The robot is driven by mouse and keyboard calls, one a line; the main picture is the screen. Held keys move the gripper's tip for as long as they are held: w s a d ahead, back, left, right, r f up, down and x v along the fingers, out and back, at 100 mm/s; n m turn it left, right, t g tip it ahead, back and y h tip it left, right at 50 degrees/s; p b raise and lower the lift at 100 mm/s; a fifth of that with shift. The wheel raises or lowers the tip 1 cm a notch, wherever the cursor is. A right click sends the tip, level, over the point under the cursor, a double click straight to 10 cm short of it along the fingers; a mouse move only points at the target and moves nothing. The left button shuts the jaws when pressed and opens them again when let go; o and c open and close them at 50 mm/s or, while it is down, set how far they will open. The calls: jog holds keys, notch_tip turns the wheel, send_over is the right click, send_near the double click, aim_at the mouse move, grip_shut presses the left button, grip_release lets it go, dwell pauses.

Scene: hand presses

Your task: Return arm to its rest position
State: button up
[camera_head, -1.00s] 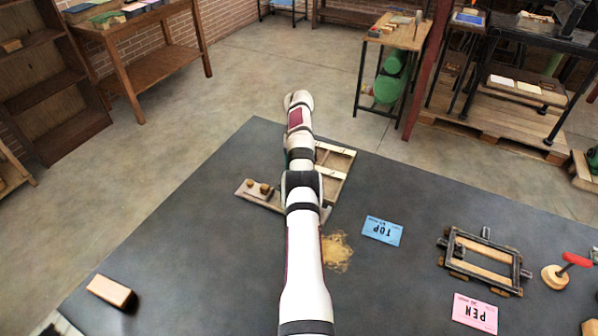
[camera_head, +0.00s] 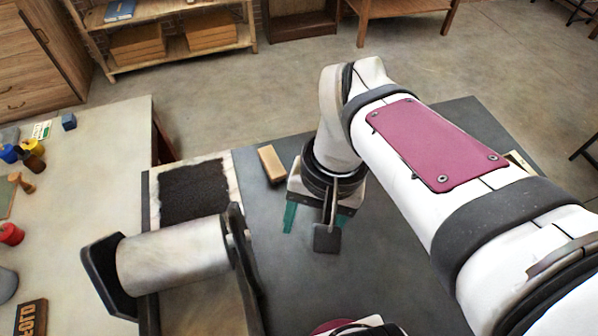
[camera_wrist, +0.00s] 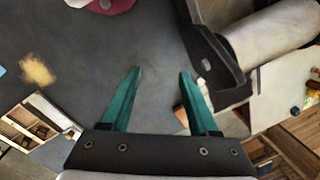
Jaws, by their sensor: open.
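My arm is folded back over the dark table (camera_head: 285,285) in the head view, with its white links across the right side. My gripper (camera_head: 304,225) points down over the table, close to a wooden block. I see nothing held. In the head view, part of the gripper is hidden behind a dark paddle-shaped piece.
A press with a pale roller (camera_head: 175,255) and black frame stands left of my gripper, near a black pad (camera_head: 193,190). The wooden block (camera_head: 271,163) lies beyond. Shelves (camera_head: 165,40) stand behind.

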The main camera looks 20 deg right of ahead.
jog(key=s+a+f, duration=0.2)
jog(key=s+f, duration=0.1)
jog(key=s, duration=0.3)
jog(key=shift+a, duration=0.1)
dwell(0.9)
